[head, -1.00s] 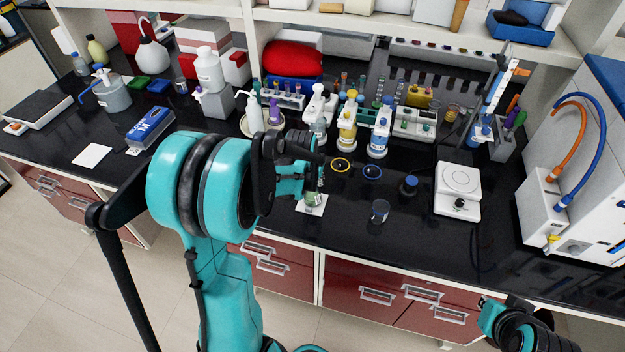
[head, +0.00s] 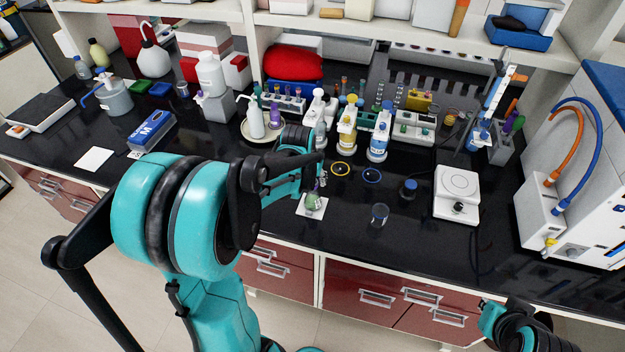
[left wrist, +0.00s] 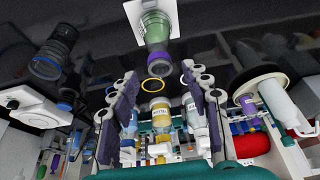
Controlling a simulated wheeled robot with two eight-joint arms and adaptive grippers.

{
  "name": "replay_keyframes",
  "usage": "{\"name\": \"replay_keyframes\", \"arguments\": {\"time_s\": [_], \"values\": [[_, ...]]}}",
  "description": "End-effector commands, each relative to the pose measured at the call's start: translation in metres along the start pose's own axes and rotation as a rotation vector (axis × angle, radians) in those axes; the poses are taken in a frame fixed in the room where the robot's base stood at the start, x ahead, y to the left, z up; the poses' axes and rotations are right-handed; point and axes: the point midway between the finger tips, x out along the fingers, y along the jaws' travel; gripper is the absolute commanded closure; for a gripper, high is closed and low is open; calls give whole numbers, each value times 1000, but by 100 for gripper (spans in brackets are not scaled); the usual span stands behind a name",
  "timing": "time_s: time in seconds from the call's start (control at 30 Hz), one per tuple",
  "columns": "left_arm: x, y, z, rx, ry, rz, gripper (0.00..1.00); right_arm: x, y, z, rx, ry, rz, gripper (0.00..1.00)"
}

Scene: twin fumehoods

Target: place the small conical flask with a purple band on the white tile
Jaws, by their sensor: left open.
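The small conical flask (head: 312,200), with green contents, stands upright on the white tile (head: 302,211) near the bench's front edge. In the left wrist view the flask (left wrist: 155,28) shows a purple-grey neck, and the tile (left wrist: 133,12) lies under it. My left gripper (head: 320,178) is open and empty, just behind and above the flask. In the left wrist view its two fingers (left wrist: 162,88) are spread apart, with the flask beyond them and clear of them. My right gripper (head: 487,308) is at the lower right, away from the bench items; its jaws are unclear.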

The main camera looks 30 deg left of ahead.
Motion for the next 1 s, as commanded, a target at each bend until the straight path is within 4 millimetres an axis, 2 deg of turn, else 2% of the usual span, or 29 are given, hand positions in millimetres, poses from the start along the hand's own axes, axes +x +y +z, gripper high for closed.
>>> {"name": "replay_keyframes", "arguments": {"time_s": [0.03,0.2,0.4,0.53,0.67,0.8,1.0], "values": [[-15,0,0,0,0,0,52,-5,0,-3,0,0,0,100],[-48,0,0,0,0,0,52,-11,0,-8,0,0,0,100],[-70,0,0,0,1,0,52,-14,0,-10,0,0,0,100],[-86,13,10,19,18,7,52,-14,0,-10,0,0,0,100],[-116,42,38,65,62,27,52,-14,0,-10,0,0,0,100],[-145,73,80,125,124,58,52,-14,0,-10,0,0,0,100],[-162,98,130,187,195,99,52,-14,0,-10,0,0,0,100]]}}
